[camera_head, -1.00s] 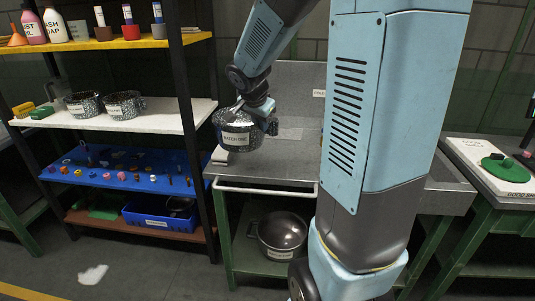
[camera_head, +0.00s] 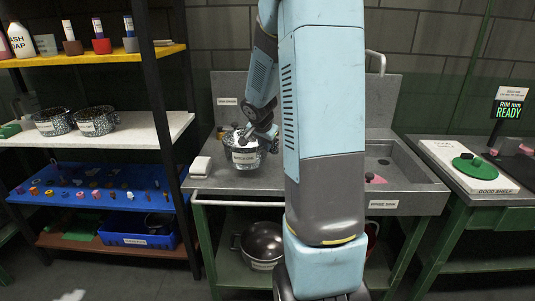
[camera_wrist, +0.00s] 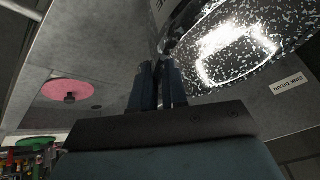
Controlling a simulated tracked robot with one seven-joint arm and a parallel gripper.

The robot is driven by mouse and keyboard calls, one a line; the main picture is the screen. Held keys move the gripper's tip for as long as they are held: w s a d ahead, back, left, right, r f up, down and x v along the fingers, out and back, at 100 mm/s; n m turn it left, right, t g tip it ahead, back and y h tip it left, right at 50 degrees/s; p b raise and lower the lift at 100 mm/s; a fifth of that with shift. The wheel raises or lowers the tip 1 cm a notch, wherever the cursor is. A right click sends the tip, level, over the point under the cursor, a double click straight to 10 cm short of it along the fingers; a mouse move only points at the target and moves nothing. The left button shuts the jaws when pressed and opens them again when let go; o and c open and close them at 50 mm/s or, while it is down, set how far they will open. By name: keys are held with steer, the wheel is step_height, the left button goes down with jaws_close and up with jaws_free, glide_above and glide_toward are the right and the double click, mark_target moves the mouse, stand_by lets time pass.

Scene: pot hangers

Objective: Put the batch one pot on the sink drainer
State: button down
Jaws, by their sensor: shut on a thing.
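The batch one pot (camera_head: 246,161) is a black-and-white speckled pot with a white label. It is upright over the grey sink drainer (camera_head: 225,180), left of the basin. My gripper (camera_head: 251,135) is shut on the pot's upper edge or handle; the exact grip is hard to see. In the wrist view the fingers (camera_wrist: 165,75) are close together beside the shiny speckled pot (camera_wrist: 220,50). I cannot tell whether the pot's base touches the drainer.
A white block (camera_head: 200,166) lies left of the pot on the drainer. The sink basin (camera_head: 405,172) is to the right, behind my arm. Two speckled pots (camera_head: 53,122) (camera_head: 97,121) stand on the white shelf. A dark metal pot (camera_head: 264,240) sits under the counter.

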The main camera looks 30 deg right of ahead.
steer(key=shift+d+f, duration=0.3)
steer(key=shift+w+d+f, duration=0.15)
steer(key=shift+d+f, duration=0.05)
steer(key=shift+f, duration=1.6)
steer(key=c, duration=1.1)
jaws_free()
steer(key=shift+f, duration=0.1)
steer(key=shift+c, duration=0.2)
